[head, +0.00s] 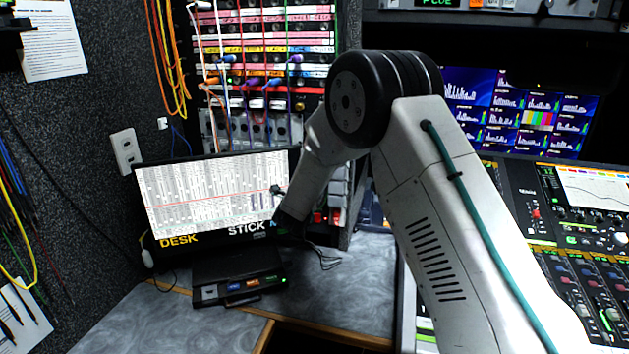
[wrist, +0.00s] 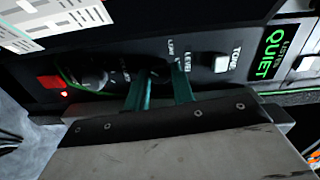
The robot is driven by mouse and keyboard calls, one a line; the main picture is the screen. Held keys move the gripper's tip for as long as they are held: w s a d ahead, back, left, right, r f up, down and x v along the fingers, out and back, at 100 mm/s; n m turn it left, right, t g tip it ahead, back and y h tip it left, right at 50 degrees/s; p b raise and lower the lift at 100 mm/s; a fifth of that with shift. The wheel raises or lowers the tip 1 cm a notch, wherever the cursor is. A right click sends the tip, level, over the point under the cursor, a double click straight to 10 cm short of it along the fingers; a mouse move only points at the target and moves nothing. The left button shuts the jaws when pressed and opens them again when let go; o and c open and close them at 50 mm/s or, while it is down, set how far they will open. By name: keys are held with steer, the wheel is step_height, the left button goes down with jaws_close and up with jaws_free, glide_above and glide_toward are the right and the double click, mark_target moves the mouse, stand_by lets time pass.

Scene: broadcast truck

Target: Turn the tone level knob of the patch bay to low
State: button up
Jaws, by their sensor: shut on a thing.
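In the wrist view, the panel has printed words that look like "TONE", "LEVEL" and "LOW". The tone level knob (wrist: 161,74) is a small dark knob beside this lettering, mostly hidden by my fingers. My gripper (wrist: 163,80) has its two teal fingers on either side of the knob and is shut on it. Where the knob points cannot be told. In the head view, the patch bay (head: 262,42) with its coloured cables stands at the back. There my arm hides the fingertips and the knob.
A white button (wrist: 221,63) and a lit QUIET sign (wrist: 268,52) are right. In the head view, a monitor (head: 205,195) and a black box (head: 240,278) are close by.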

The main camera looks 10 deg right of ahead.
steer(key=shift+n, duration=3.8)
steer(key=shift+f, duration=0.1)
steer(key=o, duration=1)
steer(key=shift+s+a, duration=0.1)
steer(key=v, duration=0.7)
steer(key=shift+s+a, duration=0.15)
steer(key=shift+s, duration=0.1)
